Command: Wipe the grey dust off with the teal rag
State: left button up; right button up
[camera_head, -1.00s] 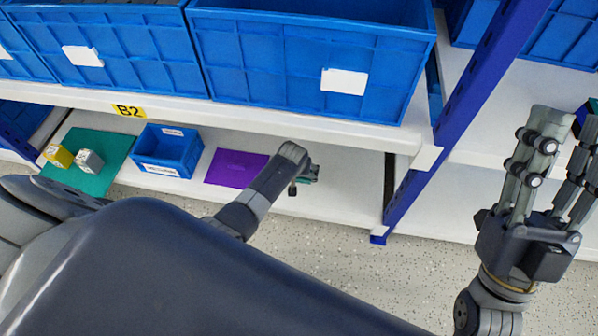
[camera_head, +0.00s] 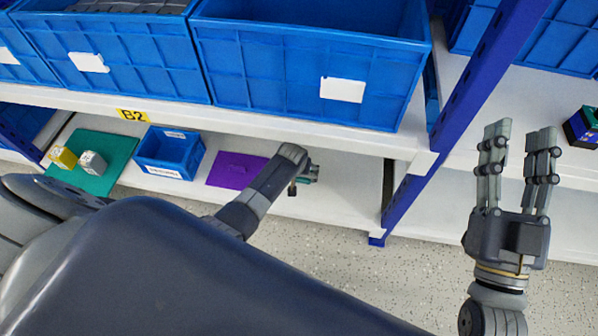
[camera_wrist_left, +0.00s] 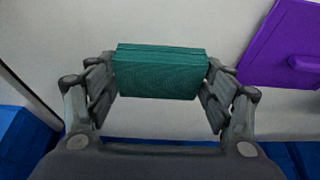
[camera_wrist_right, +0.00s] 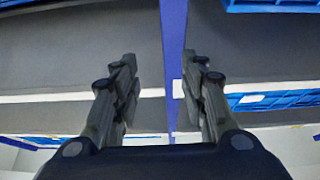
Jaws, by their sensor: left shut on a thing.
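The teal rag (camera_wrist_left: 160,73) is a folded block held between the fingers of my left gripper (camera_wrist_left: 160,85) in the left wrist view. The gripper is shut on it, above the pale lower shelf (camera_wrist_left: 180,20). In the head view my left gripper (camera_head: 303,177) is at the lower shelf, mostly hidden by its own arm, with a small teal edge showing. My right gripper (camera_head: 518,160) is open and empty, in front of the right-hand shelf bay; it also shows in the right wrist view (camera_wrist_right: 158,80). I cannot make out any grey dust in these views.
A purple mat (camera_head: 228,170), a small blue bin (camera_head: 150,158) and a teal mat (camera_head: 112,150) with a yellow cube (camera_head: 62,157) and a grey cube (camera_head: 93,162) lie on the lower shelf. A blue upright (camera_head: 462,110) stands between the bays. Large blue crates (camera_head: 270,70) fill the shelf above.

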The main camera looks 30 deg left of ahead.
pick_arm(q)
jog(key=shift+r+p, duration=0.3)
jog(key=shift+r, duration=0.1)
jog(key=shift+r+p, duration=0.25)
jog(key=shift+p, duration=0.1)
jog(key=shift+r+p, duration=0.3)
jog(key=shift+r, duration=0.15)
pick_arm(e)
notch_tip(320, 180, down, 11)
jog(key=w+d+g+h, duration=0.1)
jog(key=g+h, duration=0.1)
jog(key=g, duration=0.4)
jog(key=shift+w+d, duration=0.3)
jog(key=shift+d, duration=0.05)
jog(key=shift+f, duration=0.1)
